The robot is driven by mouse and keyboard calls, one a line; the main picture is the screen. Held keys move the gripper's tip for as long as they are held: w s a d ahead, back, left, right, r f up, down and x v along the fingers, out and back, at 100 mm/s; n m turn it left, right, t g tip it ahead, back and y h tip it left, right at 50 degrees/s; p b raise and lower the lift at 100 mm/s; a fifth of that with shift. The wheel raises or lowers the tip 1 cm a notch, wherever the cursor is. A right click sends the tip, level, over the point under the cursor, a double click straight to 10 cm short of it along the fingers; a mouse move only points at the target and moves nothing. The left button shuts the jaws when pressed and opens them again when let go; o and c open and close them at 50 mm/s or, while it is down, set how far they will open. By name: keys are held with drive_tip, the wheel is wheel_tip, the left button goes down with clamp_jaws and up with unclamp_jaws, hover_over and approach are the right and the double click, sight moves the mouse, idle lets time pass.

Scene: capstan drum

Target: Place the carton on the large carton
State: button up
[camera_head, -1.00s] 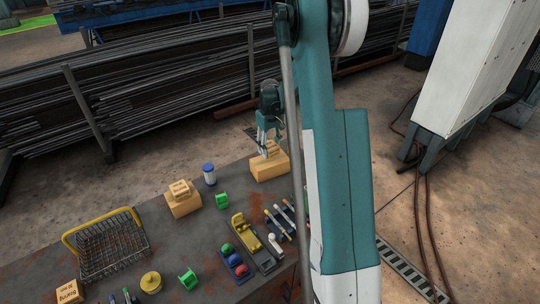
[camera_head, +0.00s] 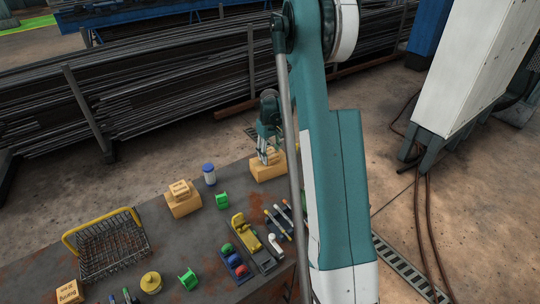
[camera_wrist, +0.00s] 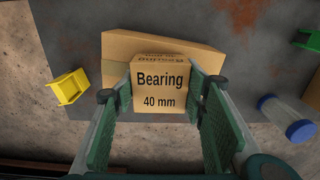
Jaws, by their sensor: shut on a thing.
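A small tan carton (camera_wrist: 160,92) marked "Bearing 40 mm" is between the green pads of my gripper (camera_wrist: 161,84), which is shut on it. The large tan carton (camera_wrist: 116,46) lies directly beneath it in the wrist view and stands at the far end of the table in the head view (camera_head: 270,172). My gripper (camera_head: 269,154) points down over the large carton there. The held carton (camera_head: 274,157) is at or just above the large carton's top; I cannot tell whether they touch. My fingers partly cover the held carton.
Another large carton (camera_head: 184,206) with a small carton (camera_head: 180,189) on it stands to the left. A blue-capped jar (camera_head: 209,175), green bracket (camera_head: 222,200), yellow tool (camera_head: 238,225) and wire basket (camera_head: 110,247) are on the table. A yellow bin (camera_wrist: 68,86) shows in the wrist view.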

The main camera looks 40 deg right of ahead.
sight(270, 152)
drive_tip(key=shift+f, duration=0.15)
drive_tip(key=o, duration=1)
wheel_tip(270, 152, up, 12)
drive_tip(key=shift+r, duration=0.2)
idle(0.4)
idle(0.5)
